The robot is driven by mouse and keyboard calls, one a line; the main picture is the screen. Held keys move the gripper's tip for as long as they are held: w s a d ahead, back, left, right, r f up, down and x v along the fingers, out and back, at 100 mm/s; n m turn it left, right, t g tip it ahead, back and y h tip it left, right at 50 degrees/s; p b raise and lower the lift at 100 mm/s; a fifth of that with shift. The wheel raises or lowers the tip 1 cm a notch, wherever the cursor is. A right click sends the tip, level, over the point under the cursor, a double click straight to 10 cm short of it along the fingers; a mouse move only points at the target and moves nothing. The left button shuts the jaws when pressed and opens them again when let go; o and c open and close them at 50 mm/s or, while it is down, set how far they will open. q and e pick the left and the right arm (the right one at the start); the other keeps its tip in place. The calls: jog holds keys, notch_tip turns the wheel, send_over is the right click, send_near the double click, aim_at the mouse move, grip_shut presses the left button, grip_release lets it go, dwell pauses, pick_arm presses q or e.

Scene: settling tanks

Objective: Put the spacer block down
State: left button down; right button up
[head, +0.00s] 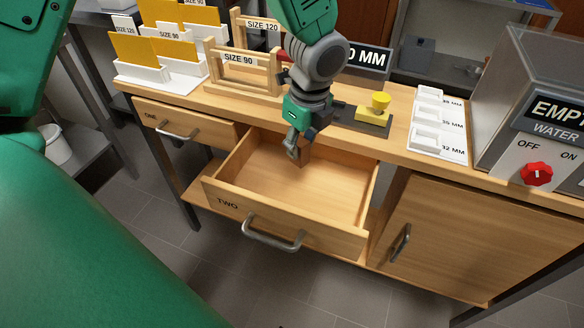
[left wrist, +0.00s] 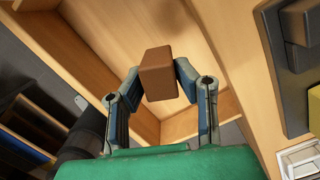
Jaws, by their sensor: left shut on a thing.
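The spacer block (left wrist: 158,74) is a small brown block, clear in the left wrist view between the two fingers. My left gripper (head: 297,147) is shut on it, pointing down over the back part of the open drawer marked TWO (head: 228,202). In the head view the fingers partly hide the block (head: 305,154). The block seems to hang above the drawer floor; the exact gap is hard to tell. The drawer looks empty in the head view. My right gripper is not in view.
Drawer ONE (head: 172,120) looks shut, and the cupboard door (head: 440,240) is shut. The front of the drawer is clear.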

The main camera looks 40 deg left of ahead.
aim_at(303, 161)
pick_arm(q)
jog(key=f, duration=0.3)
jog(key=f+b, duration=0.1)
jog(key=shift+w+d+f, duration=0.1)
jog(key=shift+d+f, duration=0.15)
jog(key=shift+f, duration=0.05)
notch_tip(303, 161, down, 3)
jog(key=shift+f+b, duration=0.1)
jog(key=shift+b, duration=0.3)
jog(key=shift+a+f, duration=0.1)
jog(key=shift+f, duration=0.1)
jog(key=shift+r, duration=0.1)
jog(key=c, duration=1.2)
grip_release()
jog(key=r+p, duration=0.1)
jog(key=r, duration=0.3)
jog(key=d+r+p, duration=0.1)
jog(key=r, duration=0.3)
jog(key=r+p, duration=0.1)
jog(key=r, duration=0.3)
jog(key=shift+d, duration=0.25)
